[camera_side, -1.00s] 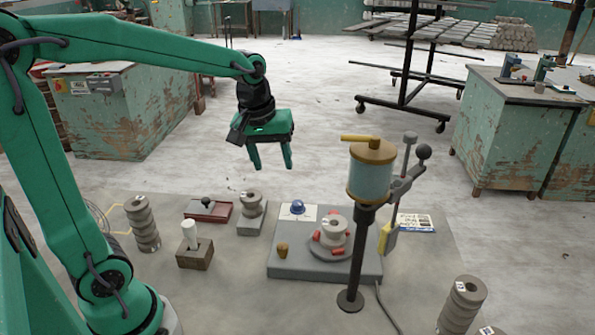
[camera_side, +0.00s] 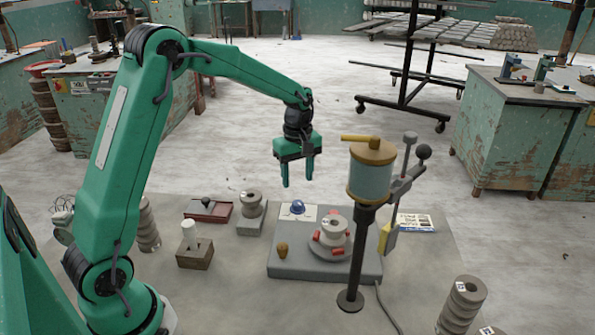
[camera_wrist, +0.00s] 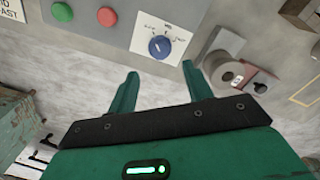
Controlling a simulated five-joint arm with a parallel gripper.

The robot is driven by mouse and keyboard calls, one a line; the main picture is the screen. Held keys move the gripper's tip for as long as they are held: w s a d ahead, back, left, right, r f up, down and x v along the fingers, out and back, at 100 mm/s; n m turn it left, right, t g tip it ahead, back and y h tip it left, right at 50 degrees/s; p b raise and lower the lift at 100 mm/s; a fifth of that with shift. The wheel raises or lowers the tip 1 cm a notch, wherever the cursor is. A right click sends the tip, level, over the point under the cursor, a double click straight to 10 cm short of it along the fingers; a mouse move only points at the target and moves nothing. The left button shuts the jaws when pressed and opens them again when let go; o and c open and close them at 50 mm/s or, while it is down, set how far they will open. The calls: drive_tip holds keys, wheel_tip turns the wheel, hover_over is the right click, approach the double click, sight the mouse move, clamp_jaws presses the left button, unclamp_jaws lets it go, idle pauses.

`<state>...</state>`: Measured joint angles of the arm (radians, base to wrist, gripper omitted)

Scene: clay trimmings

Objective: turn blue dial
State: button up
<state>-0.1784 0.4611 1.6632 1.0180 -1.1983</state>
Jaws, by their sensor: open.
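The blue dial (camera_side: 298,207) sits on a white plate (camera_side: 311,212) at the back left of a grey slab (camera_side: 325,268). In the wrist view the dial (camera_wrist: 159,47) is seen from above on its printed plate (camera_wrist: 177,29); the lettering is too small to read. My gripper (camera_side: 297,182) is open and empty, above the dial and apart from it, fingers pointing down. In the wrist view the gripper's fingertips (camera_wrist: 160,70) lie just below the dial in the picture, one on either side of its line.
On the slab are a round turntable (camera_side: 331,252) with red pieces and a brown knob (camera_side: 282,250). A tall stand with a cylinder (camera_side: 370,180) rises right of the dial. Left are a ringed grey piece (camera_side: 251,204) and a red tray (camera_side: 210,211). The wrist view shows red (camera_wrist: 107,16) and green (camera_wrist: 62,12) buttons.

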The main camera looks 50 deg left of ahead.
sight(298, 202)
drive_tip(key=shift+f, duration=0.1)
drive_tip(key=shift+f, duration=3.8)
drive_tip(key=shift+c, duration=0.4)
drive_tip(key=c, duration=0.9)
